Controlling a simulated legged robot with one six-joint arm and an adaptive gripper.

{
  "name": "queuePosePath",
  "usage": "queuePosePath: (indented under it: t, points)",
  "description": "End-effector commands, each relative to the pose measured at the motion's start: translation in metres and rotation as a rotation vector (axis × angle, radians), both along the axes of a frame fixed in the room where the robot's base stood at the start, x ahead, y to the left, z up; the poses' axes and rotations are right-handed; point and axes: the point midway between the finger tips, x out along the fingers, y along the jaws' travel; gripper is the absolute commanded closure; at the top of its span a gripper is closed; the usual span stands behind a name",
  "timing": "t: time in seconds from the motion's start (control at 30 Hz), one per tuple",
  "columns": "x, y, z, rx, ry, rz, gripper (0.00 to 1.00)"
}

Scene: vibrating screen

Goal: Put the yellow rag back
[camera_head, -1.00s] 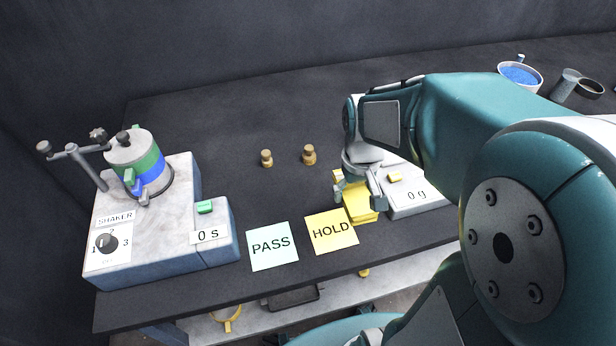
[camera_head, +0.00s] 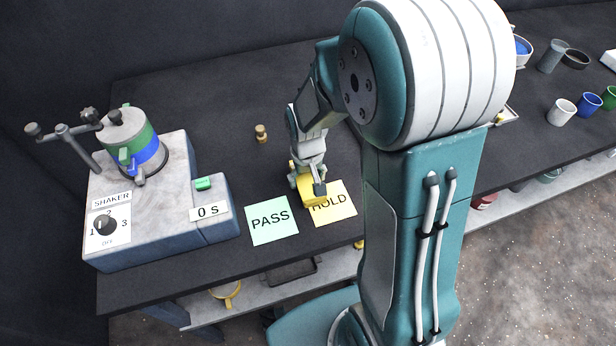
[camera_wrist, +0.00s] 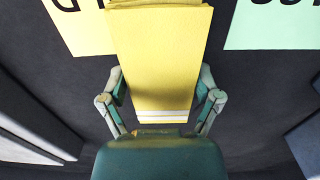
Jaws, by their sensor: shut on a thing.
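The yellow rag (camera_head: 311,193) is a folded yellow block with a pale edge. My gripper (camera_head: 307,184) is shut on it, at the upper left part of the yellow HOLD card (camera_head: 338,205). In the wrist view the rag (camera_wrist: 160,60) lies between the two fingers of my gripper (camera_wrist: 160,100) and covers part of the HOLD card (camera_wrist: 88,30). I cannot tell whether the rag touches the table.
The green PASS card (camera_head: 270,220) lies to the left, beside the shaker (camera_head: 140,230). A small brass weight (camera_head: 261,133) stands behind. White (camera_head: 561,112) and blue (camera_head: 589,104) cups stand at the right. My arm hides the scale area.

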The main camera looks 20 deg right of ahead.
Motion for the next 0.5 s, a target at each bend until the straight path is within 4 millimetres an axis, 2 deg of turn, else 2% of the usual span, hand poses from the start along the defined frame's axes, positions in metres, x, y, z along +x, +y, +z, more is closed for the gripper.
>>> queuePosePath:
  t: [0.17,0.2,0.23,0.5]
  points:
    - [-0.0001,-0.0027,-0.0012,0.002,0.001,-0.002,0.63]
    - [-0.0001,-0.0033,-0.0019,0.003,0.001,-0.002,0.14]
    - [0.0,-0.0036,-0.0016,0.003,0.001,-0.002,0.01]
    - [0.0,-0.0014,-0.0015,0.001,0.001,-0.002,0.0]
